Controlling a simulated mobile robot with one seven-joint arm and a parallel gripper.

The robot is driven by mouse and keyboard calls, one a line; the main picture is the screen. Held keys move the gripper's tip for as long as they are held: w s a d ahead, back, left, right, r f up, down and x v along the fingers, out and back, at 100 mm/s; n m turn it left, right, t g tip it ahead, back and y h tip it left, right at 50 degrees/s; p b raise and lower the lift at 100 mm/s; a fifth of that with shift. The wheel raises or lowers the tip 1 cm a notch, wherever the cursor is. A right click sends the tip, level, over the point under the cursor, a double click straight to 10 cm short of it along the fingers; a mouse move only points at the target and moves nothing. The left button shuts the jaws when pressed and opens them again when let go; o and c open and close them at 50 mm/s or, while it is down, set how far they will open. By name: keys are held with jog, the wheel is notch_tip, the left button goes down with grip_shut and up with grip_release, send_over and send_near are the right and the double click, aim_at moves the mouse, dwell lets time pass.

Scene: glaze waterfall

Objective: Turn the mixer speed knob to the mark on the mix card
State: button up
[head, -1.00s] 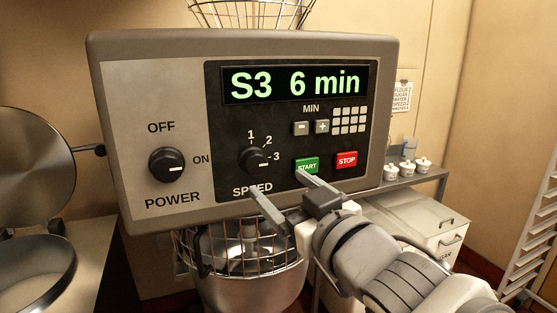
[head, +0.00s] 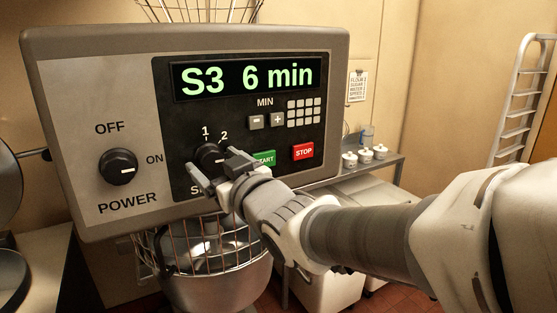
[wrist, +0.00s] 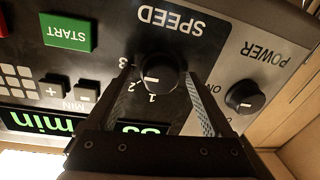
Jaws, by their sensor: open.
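The black round speed knob (head: 209,155) sits on the mixer's dark panel, partly hidden by my gripper in the head view. In the wrist view the knob (wrist: 160,72) shows upside down, its white mark on the side of the 2 and 3. The display (head: 245,78) reads S3 6 min. My gripper (head: 214,168) is open in front of the knob. In the wrist view its fingers (wrist: 157,78) stand on both sides of the knob with gaps. A paper card (head: 357,86) hangs on the wall; its lines are too small to read.
The power knob (head: 118,167) is left of the speed knob, its mark toward ON. The green START button (head: 265,158) is close beside my gripper, with the red STOP button (head: 303,151) further right. The wire-guarded bowl (head: 213,270) hangs below.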

jog(key=c, duration=1.3)
jog(key=shift+c, duration=0.2)
jog(key=shift+f+n+b, duration=0.1)
jog(key=shift+n+b, duration=0.2)
jog(key=shift+b, duration=0.2)
jog(key=shift+f+n+b, duration=0.1)
jog(key=shift+n+b, duration=0.5)
jog(key=shift+b, duration=0.1)
jog(key=shift+n+b, duration=1.1)
jog(key=shift+b, duration=0.05)
jog(key=shift+r+n+h+b, duration=0.15)
jog(key=shift+n+b, duration=0.55)
jog(key=shift+n, duration=0.4)
jog(key=shift+r+n+h+b, duration=0.15)
jog(key=shift+n+b, duration=0.55)
jog(key=shift+n, duration=0.4)
jog(key=shift+f, duration=0.1)
